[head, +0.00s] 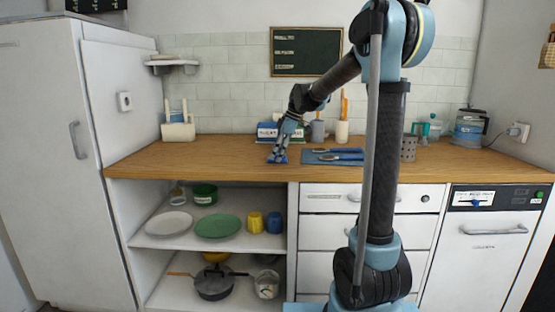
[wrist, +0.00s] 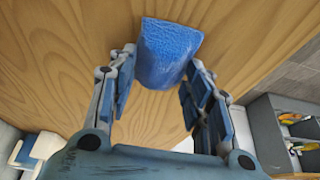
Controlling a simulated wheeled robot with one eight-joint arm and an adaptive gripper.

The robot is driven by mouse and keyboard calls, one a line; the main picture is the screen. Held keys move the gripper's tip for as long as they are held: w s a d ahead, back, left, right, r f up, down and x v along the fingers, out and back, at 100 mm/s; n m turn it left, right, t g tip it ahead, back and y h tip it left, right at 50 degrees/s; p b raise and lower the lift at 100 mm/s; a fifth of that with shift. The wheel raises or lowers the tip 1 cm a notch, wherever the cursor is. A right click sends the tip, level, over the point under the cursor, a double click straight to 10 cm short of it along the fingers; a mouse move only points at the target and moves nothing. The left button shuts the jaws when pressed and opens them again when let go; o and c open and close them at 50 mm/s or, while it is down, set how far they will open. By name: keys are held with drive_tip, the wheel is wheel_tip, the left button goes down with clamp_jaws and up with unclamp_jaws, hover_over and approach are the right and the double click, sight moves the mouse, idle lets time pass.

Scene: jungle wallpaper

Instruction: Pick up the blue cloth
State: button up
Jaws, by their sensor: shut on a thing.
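The blue cloth (wrist: 168,50) is a thick, rounded, textured blue piece between my fingertips in the wrist view. In the head view the cloth (head: 278,160) is a small blue patch at the front part of the wooden counter, left of the blue mat. My gripper (wrist: 162,64) is shut on the cloth, with one finger on each side of it. In the head view my gripper (head: 280,150) points down at the counter, and its fingers partly hide the cloth. I cannot tell whether the cloth still touches the counter.
The wooden counter (head: 220,153) is clear to the left of my gripper. A blue mat (head: 312,159) with blue-handled utensils lies to the right. A blue-and-white box (head: 267,131), a grey mug (head: 318,131) and a white holder (head: 342,132) stand behind. A white rack (head: 178,131) stands at the left.

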drive_tip(key=shift+r, duration=0.15)
wheel_tip(320, 180, up, 10)
drive_tip(key=shift+f, duration=0.1)
idle(0.3)
drive_tip(key=o, duration=0.4)
drive_tip(key=shift+c, duration=0.2)
drive_tip(key=c, duration=0.3)
drive_tip(key=shift+f, duration=0.1)
